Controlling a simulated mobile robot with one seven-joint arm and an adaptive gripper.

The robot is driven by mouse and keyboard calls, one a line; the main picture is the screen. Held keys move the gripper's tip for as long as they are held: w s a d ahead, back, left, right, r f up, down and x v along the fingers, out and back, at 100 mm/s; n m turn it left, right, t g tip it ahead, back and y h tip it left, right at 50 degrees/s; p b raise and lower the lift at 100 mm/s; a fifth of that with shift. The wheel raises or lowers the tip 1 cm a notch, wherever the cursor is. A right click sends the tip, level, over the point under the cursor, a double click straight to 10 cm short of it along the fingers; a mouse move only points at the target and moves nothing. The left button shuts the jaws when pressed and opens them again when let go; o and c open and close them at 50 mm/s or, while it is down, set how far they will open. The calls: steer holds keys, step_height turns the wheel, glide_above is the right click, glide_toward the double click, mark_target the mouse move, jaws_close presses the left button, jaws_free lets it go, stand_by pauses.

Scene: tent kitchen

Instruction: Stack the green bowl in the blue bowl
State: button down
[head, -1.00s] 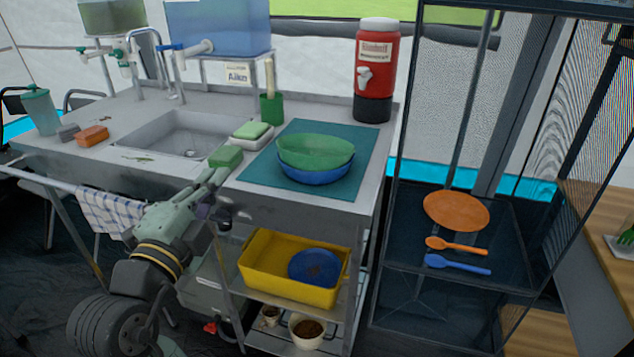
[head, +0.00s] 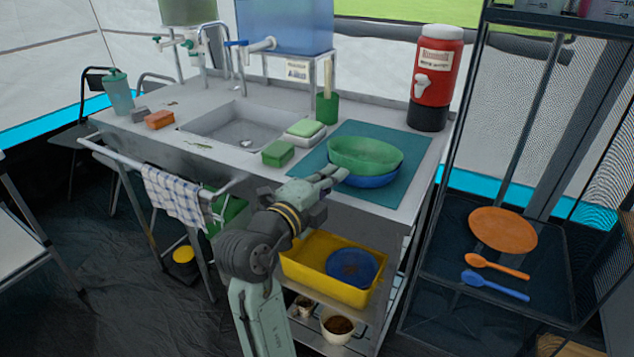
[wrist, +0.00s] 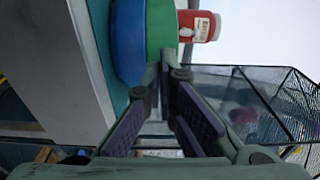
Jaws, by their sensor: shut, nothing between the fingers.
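The green bowl (head: 365,152) sits in the blue bowl (head: 371,180) on a teal mat (head: 408,187) at the right of the counter. The green bowl's rim looks slightly tilted in the head view, and its base is hidden inside the blue bowl. My gripper (head: 338,175) is shut and empty at the front left of the bowls; I cannot tell whether it touches them. In the wrist view, the fingers (wrist: 166,75) come together near the green bowl (wrist: 160,28), with the blue bowl (wrist: 128,42) to its left.
A green block (head: 278,154) and a sponge (head: 305,128) lie left of the mat, beside the sink (head: 235,125). A red water jug (head: 436,75) stands behind the bowls. A black mesh shelf (head: 460,225) stands to the right. A yellow tub (head: 310,275) is below.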

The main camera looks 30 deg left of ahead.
mark_target(346, 166)
steer(key=shift+w+d, duration=0.15)
steer(key=shift+w, duration=0.95)
steer(key=shift+w, duration=0.1)
steer(key=shift+w+d+f+b, duration=0.1)
steer(key=shift+w+f+b, duration=0.1)
steer(key=shift+w+b, duration=0.5)
steer(key=shift+w+r, duration=0.15)
steer(key=shift+r, duration=0.05)
